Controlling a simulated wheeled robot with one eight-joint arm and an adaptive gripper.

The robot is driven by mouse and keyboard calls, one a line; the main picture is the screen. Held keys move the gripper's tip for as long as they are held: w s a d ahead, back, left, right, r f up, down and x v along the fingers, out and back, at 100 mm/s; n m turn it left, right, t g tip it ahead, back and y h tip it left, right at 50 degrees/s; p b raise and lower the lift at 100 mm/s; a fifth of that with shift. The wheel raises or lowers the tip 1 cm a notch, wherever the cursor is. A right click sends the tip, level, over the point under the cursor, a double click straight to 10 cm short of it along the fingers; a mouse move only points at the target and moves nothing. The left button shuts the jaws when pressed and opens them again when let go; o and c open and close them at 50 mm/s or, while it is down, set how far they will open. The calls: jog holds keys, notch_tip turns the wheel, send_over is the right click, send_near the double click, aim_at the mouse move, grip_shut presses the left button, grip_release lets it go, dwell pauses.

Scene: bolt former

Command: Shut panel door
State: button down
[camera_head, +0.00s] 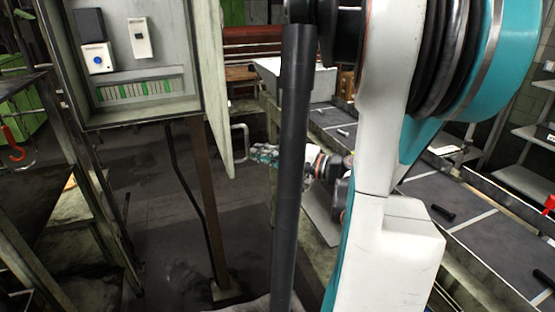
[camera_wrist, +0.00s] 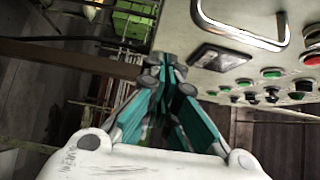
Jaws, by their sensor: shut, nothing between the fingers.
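The panel door (camera_head: 211,95) stands open, seen nearly edge-on at the right side of the grey electrical cabinet (camera_head: 150,118). A metal loop handle (camera_head: 240,128) sticks out from its outer face. In the wrist view the door face (camera_wrist: 215,72) fills the upper right, with the handle (camera_wrist: 243,40), a dark plate and several coloured buttons. My gripper (camera_head: 256,151) is just right of the handle, on the outer side of the door. In the wrist view its teal fingers (camera_wrist: 163,67) are together and empty, beside the door's edge. I cannot tell whether they touch the door.
The cabinet's inside shows a device with a blue button (camera_head: 98,60) and a green terminal strip (camera_head: 140,88). A worktable with dark trays (camera_head: 340,128) and several bolts runs along the right. A metal rack (camera_head: 60,190) stands at the left. The floor below the cabinet is mostly clear.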

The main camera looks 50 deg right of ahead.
jog(key=shift+w+a+b, duration=0.2)
jog(key=shift+w+a, duration=0.5)
jog(key=shift+a, duration=0.2)
jog(key=shift+w+a+b, duration=0.15)
jog(key=shift+w+a, duration=0.5)
jog(key=shift+a, duration=0.2)
jog(key=shift+a, duration=0.15)
